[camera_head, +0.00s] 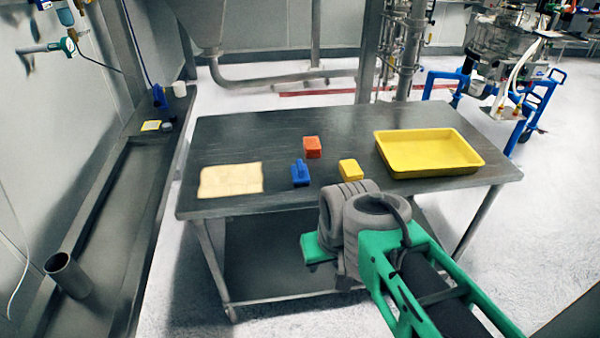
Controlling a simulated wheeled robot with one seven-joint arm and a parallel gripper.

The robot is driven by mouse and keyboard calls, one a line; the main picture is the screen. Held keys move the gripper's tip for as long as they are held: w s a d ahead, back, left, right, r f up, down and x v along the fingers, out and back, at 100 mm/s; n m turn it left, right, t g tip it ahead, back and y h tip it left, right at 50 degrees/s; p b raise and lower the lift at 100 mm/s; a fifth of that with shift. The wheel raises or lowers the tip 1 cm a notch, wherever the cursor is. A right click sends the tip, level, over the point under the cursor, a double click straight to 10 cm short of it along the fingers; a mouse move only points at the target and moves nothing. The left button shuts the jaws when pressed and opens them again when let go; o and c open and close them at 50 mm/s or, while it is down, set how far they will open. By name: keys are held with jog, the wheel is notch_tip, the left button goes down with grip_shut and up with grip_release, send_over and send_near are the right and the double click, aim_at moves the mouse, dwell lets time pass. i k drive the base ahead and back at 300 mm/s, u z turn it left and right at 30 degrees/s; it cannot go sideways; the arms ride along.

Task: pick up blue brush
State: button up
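A blue brush (300,173) with a raised handle stands on the dark metal table (240,140), near the middle of its front half. It is between a beige cloth on its left and a yellow block on its right. My arm reaches in from the lower right, and its grey and green end is in front of the table's front edge, right of and nearer than the brush. My gripper's fingers cannot be made out; a green part (317,248) shows at the arm's end. Nothing touches the brush.
An orange block (312,147) sits just behind the brush. A yellow block (350,169) lies to its right, and a beige cloth (231,180) to its left. A yellow tray (395,165) fills the table's right side. The back left of the tabletop is clear.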

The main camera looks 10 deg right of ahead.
aim_at(299, 171)
jog(key=z, duration=0.95)
jog(key=i, duration=1)
jog(key=u, duration=3.35)
jog(key=i, duration=0.5)
